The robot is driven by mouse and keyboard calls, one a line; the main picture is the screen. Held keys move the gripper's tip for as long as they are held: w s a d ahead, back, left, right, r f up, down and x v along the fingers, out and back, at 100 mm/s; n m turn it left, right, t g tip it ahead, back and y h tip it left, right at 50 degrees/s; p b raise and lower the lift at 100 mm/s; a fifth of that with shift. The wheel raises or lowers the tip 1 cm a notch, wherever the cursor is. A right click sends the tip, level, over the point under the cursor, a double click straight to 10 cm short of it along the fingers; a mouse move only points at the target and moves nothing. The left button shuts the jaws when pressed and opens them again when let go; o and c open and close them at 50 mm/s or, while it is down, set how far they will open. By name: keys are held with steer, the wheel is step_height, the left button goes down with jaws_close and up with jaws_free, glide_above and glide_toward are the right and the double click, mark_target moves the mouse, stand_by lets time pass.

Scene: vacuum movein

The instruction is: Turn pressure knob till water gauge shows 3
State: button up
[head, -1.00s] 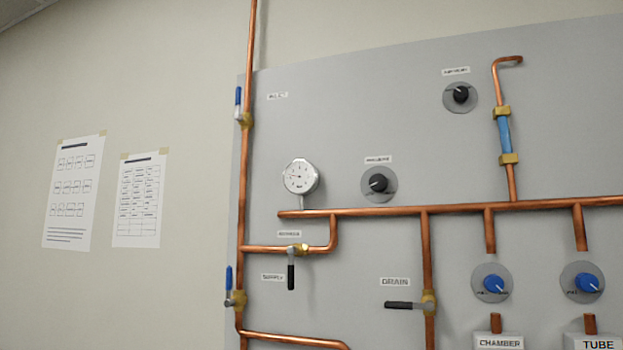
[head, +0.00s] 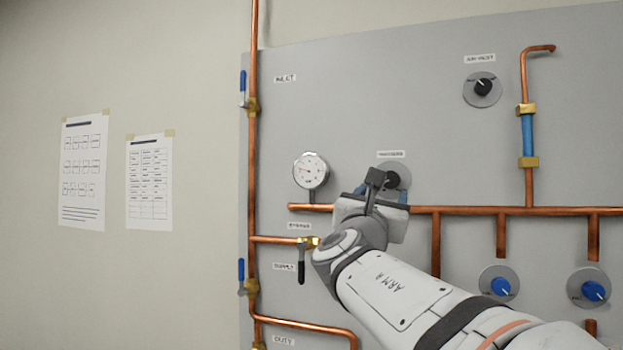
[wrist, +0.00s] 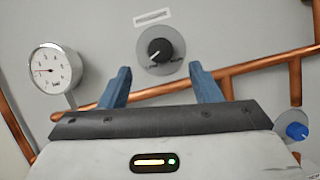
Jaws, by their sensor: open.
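The pressure knob (wrist: 159,50) is black on a grey round plate, under a small label, in the wrist view. In the head view the pressure knob (head: 393,177) is partly hidden by my gripper. My gripper (wrist: 162,78) is open and empty, its two blue fingers reaching toward the panel just below the knob and to either side of it. The fingers look apart from the knob. The round white water gauge (wrist: 55,70) is left of the knob, its red needle pointing left. The gauge (head: 310,171) also shows in the head view; its reading is too small to tell.
A horizontal copper pipe (head: 470,210) runs just below the knob, behind my gripper. A second black knob (head: 482,87) is at the upper right. Blue knobs (head: 501,287) are at the lower right. A valve handle (head: 301,265) hangs left of my arm.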

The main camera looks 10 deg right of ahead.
mark_target(389, 181)
steer(key=p+x, duration=0.2)
steer(key=x, duration=0.5)
steer(key=shift+w+p, duration=0.1)
steer(key=shift+p, duration=0.3)
steer(key=c, duration=1)
steer(key=shift+f+m+b, duration=0.1)
steer(key=shift+m+b, duration=0.2)
